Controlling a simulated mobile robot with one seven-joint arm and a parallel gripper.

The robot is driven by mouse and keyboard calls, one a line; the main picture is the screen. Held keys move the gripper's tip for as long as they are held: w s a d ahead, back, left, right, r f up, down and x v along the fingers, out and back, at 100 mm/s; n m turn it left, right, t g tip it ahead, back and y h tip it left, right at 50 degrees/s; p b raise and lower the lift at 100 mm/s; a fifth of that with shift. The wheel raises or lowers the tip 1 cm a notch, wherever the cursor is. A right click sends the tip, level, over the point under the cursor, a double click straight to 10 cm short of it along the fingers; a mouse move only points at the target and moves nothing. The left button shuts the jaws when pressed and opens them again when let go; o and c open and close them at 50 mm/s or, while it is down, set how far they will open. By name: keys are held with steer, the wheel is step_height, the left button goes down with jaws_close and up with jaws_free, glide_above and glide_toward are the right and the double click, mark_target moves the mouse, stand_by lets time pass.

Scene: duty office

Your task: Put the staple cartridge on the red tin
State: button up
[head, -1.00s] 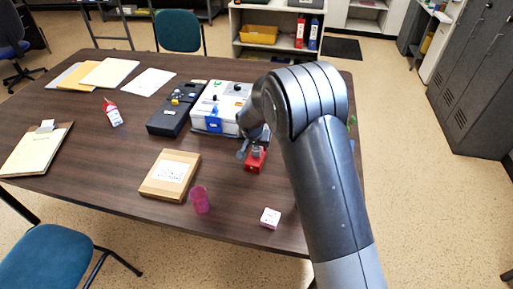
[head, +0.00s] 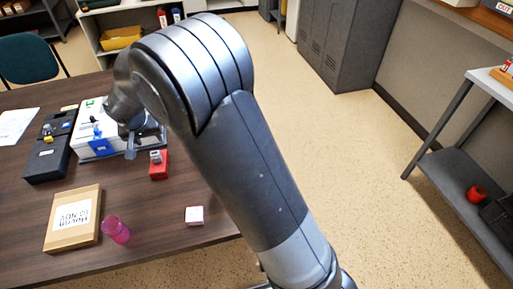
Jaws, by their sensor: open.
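A small red tin (head: 160,172) stands on the dark brown table (head: 140,210). A small grey block, which looks like the staple cartridge (head: 156,157), sits on top of the tin. My gripper (head: 147,144) is open just behind and above the tin, one finger to the left of the cartridge and the other partly hidden by my arm. The fingers appear apart from the cartridge, though the exact gap is hard to tell.
A white case (head: 92,139) with a blue label and a black device (head: 50,150) stand left of the tin. A cardboard box (head: 72,222), a pink cup (head: 116,229) and a small pink-white box (head: 194,216) are nearer the front edge. A shelf with a red roll (head: 476,194) is at right.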

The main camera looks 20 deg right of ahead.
steer(key=s+d+r, duration=0.6)
steer(key=d+r, duration=0.2)
steer(key=d, duration=0.2)
steer(key=s+d+r, duration=0.5)
steer(key=d+r, duration=0.2)
steer(key=d, duration=0.2)
steer(key=s+d, duration=0.3)
steer(key=s, duration=0.3)
steer(key=s+d+r, duration=0.1)
steer(key=s+d, duration=0.3)
steer(key=s, duration=0.3)
steer(key=s+d+r+t, duration=0.1)
steer(key=s+d, duration=0.2)
steer(key=s, duration=0.4)
steer(key=shift+d, duration=0.3)
